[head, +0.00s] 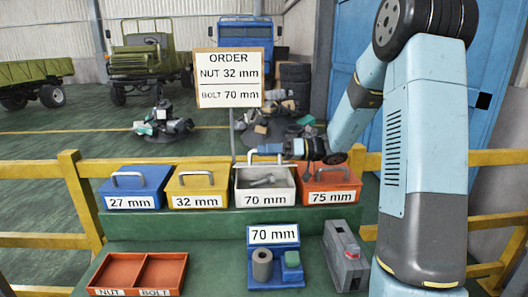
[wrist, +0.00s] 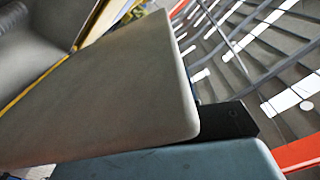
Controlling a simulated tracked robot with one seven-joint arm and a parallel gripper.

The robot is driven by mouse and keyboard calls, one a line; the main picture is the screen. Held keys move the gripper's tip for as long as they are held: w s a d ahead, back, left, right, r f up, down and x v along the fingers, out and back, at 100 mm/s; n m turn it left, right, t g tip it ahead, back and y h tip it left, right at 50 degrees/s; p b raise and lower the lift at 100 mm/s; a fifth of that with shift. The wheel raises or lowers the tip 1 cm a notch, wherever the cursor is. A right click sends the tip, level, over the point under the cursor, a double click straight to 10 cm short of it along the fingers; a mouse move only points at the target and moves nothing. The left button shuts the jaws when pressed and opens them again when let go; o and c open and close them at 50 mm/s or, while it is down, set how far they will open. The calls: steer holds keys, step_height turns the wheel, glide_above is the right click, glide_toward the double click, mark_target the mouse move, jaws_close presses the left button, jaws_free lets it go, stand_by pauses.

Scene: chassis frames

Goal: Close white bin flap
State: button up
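The white bin (head: 264,198), labelled 70 mm, stands third in the row and is open, with grey bolts (head: 266,181) inside. Its flap is raised at the back, seen nearly edge-on, with a pale handle (head: 252,157) at its top left. My gripper (head: 268,149) is at the raised flap, reaching in from the right just above the bin. In the wrist view a large pale grey panel (wrist: 120,95), probably the flap, fills the left, close to a dark finger part (wrist: 228,120). The fingertips are not clear, so I cannot tell open from shut or whether they touch.
Closed blue (head: 136,188), yellow (head: 197,187) and orange-red (head: 331,186) bins flank the white bin. An order sign (head: 229,78) stands behind. In front are a red two-part tray (head: 138,270), a blue 70 mm fixture (head: 273,272) and a grey device (head: 345,256).

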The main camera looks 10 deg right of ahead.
steer(key=shift+o, duration=1)
steer(key=shift+d, duration=0.15)
steer(key=d, duration=0.4)
steer(key=s+d, duration=0.1)
steer(key=d, duration=0.8)
steer(key=shift+s+d, duration=0.2)
steer(key=shift+s, duration=0.1)
steer(key=shift+a, duration=0.1)
